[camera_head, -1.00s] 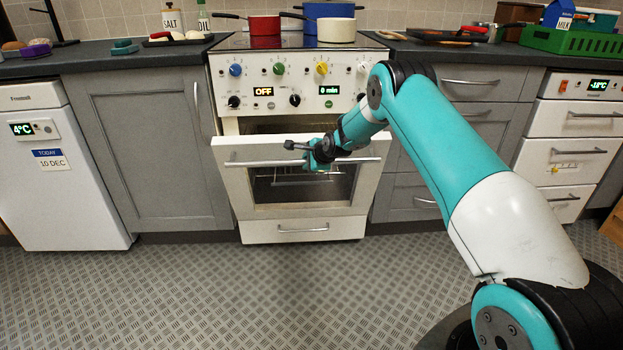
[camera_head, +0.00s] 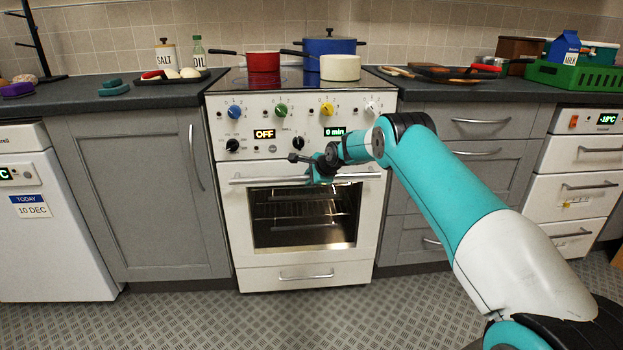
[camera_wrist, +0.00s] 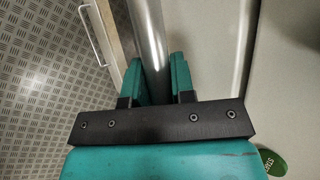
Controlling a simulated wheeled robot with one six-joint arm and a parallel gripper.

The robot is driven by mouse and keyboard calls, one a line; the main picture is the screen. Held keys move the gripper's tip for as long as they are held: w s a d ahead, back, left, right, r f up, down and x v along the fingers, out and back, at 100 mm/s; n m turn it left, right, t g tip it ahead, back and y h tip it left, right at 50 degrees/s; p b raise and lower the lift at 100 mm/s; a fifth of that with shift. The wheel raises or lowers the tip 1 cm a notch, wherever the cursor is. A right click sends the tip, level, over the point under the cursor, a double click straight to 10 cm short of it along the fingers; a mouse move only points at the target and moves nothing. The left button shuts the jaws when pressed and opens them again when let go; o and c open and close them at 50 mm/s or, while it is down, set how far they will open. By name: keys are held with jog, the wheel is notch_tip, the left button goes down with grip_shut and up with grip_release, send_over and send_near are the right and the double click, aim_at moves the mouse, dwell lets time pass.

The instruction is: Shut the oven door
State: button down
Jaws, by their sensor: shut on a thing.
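The oven door (camera_head: 237,218) is white with a dark glass window, and wire racks show through it. In the head view it stands about upright below the oven's control panel (camera_head: 300,122), with no clear gap at its top edge. Its long metal handle (camera_head: 262,180) runs across the top of the door. My gripper (camera_head: 322,172) is at the middle of the handle. In the wrist view the handle bar (camera_wrist: 148,35) passes between the two teal fingers of my gripper (camera_wrist: 157,80), which are shut on it.
A drawer with a handle (camera_head: 306,276) lies below the door. A red pot (camera_head: 263,62), a blue pot (camera_head: 322,47) and a white pot (camera_head: 340,68) stand on the hob. Grey cabinets flank the oven. The floor in front is clear.

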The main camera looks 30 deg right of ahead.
jog(key=shift+w+d+r, duration=0.2)
jog(key=shift+w+r, duration=0.1)
jog(key=shift+r, duration=0.25)
jog(key=c, duration=1)
grip_release()
jog(key=shift+f, duration=0.1)
jog(key=p+v, duration=0.3)
jog(key=v, duration=1.4)
jog(key=shift+s+f, duration=0.1)
jog(key=shift+s, duration=0.2)
